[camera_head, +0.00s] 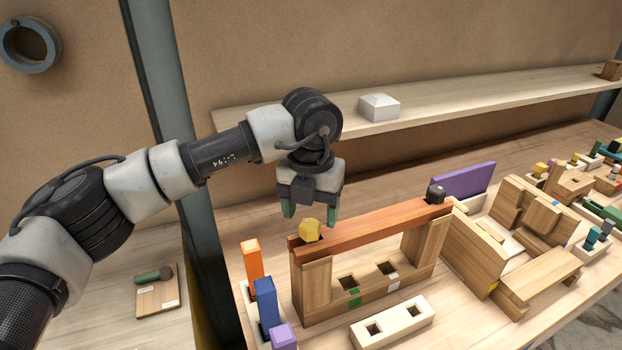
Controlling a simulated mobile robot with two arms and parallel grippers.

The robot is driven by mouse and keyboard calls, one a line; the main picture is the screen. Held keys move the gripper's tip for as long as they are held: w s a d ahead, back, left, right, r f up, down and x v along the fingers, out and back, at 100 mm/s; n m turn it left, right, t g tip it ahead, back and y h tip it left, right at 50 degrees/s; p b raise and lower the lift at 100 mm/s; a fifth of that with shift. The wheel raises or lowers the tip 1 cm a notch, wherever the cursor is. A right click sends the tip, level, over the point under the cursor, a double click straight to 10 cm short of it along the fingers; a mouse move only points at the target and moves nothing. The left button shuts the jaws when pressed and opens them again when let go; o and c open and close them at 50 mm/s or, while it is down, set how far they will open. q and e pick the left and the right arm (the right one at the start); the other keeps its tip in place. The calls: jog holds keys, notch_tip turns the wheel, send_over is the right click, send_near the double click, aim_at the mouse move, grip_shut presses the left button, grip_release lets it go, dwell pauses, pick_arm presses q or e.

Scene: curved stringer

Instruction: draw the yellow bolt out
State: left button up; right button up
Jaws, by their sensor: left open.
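The yellow bolt (310,230) has a faceted head that stands on the left end of a reddish-brown beam (375,225). Its shank is hidden in the beam. The beam lies across the top of a wooden frame (317,285) with two uprights. My left gripper (309,215) points down with green-tipped fingers apart, above and around the bolt's head or just behind it; I cannot tell the exact depth. It appears empty. My right gripper is not in view.
A dark bolt (435,194) stands at the beam's right end. Orange (251,262), blue (266,300) and purple (284,336) pegs stand at the left. A pale block with two holes (393,322) lies in front. Wooden assemblies (480,250) crowd the right. A shelf (450,106) runs behind.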

aim_at(310, 220)
pick_arm(q)
notch_tip(310, 220, down, 2)
jog(key=shift+f, duration=0.1)
jog(key=shift+f+p, duration=0.3)
jog(key=shift+f, duration=0.25)
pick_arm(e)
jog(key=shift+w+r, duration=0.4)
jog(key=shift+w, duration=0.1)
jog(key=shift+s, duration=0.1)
pick_arm(q)
jog(key=shift+c, duration=0.8)
jog(key=c, duration=0.9)
jog(key=shift+f+n+b, duration=0.1)
jog(key=shift+n+b, duration=0.55)
jog(key=shift+n, duration=0.45)
jog(key=shift+c, duration=0.2)
jog(key=shift+a+n, duration=0.1)
jog(key=shift+n, duration=0.5)
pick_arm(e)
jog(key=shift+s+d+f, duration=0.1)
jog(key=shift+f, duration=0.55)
